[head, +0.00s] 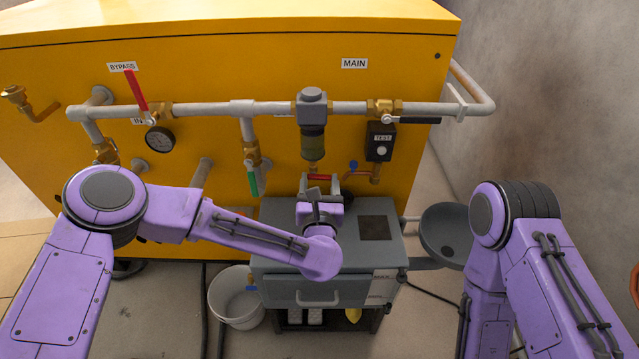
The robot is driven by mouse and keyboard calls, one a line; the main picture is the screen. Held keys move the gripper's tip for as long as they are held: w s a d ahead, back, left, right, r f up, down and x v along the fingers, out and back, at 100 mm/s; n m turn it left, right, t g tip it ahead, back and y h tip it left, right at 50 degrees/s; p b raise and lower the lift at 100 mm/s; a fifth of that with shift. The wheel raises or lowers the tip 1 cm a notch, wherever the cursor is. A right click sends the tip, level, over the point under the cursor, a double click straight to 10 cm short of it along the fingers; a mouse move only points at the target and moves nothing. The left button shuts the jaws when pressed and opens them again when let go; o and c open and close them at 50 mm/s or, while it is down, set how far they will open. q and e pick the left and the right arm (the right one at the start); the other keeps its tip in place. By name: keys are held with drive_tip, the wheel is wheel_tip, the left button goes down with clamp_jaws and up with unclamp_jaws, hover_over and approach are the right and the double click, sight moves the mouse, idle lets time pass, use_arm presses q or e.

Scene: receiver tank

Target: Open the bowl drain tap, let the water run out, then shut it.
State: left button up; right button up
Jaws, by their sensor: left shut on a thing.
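The filter bowl (313,143), dark and see-through under a grey head, hangs from the grey pipe on the yellow cabinet. I cannot tell whether water is running. My right arm stands at the right; its gripper is not in view.
A grey bench unit (375,215) with a drawer stands below the tap. A white bucket (236,297) is on the floor to its left. A red-handled bypass valve (136,90) and green-handled valve (253,180) are nearby.

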use_arm(q)
drive_tip(key=m, duration=0.3)
drive_tip(key=f+m, duration=0.1)
drive_tip(key=m, duration=0.3)
drive_tip(key=m+p, duration=0.1)
drive_tip(key=m, duration=0.3)
drive_tip(key=shift+a+f, duration=0.15)
drive_tip(key=shift+a, duration=0.1)
idle(0.3)
drive_tip(key=o, duration=1.1)
drive_tip(key=shift+c, duration=0.2)
